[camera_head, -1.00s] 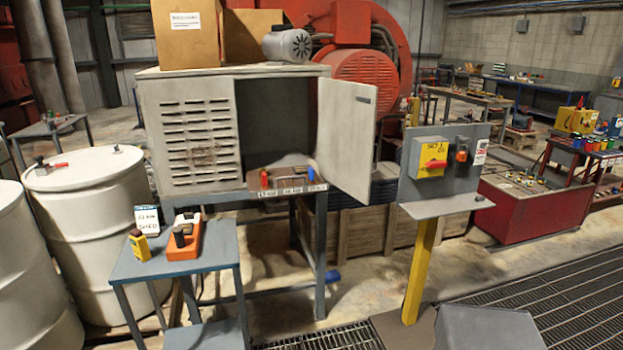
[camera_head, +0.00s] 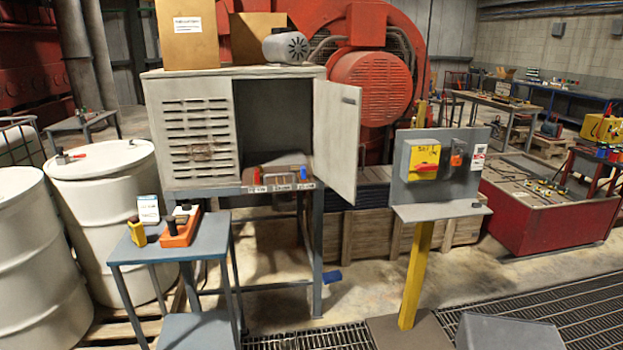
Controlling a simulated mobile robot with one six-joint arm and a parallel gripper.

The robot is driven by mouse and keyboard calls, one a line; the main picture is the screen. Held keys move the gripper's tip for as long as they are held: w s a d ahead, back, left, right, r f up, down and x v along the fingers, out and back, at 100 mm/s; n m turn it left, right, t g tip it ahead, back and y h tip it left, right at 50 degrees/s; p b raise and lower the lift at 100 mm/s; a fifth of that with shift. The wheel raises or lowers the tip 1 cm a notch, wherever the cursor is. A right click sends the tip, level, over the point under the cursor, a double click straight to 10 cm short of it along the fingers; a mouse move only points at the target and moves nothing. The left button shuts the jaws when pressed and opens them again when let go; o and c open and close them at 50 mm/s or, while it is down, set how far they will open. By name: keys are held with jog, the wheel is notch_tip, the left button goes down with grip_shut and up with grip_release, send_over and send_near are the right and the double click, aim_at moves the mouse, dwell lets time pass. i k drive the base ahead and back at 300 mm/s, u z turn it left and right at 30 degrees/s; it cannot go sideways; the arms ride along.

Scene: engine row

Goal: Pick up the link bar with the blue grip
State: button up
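A small blue grip (camera_head: 303,173) stands at the right end of the cabinet's front ledge, in the open doorway. It appears to belong to a link bar, but the bar itself is too small to make out. A red grip (camera_head: 257,175) stands at the left end of the same ledge. A grey piece lies between them on a brown block (camera_head: 280,180). Labels (camera_head: 280,187) run along the ledge's front edge, too small to read. My gripper is not in view.
The cabinet door (camera_head: 337,138) stands open to the right. A blue-grey side table (camera_head: 205,240) with a yellow item and an orange block is at left front. A switch panel (camera_head: 443,170) on a yellow post stands at right. White drums (camera_head: 110,220) fill the far left.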

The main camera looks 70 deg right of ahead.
aim_at(302, 177)
jog(key=u, duration=0.1)
jog(key=k, duration=0.75)
jog(key=z, duration=1)
jog(key=i, duration=1)
jog(key=z, duration=0.05)
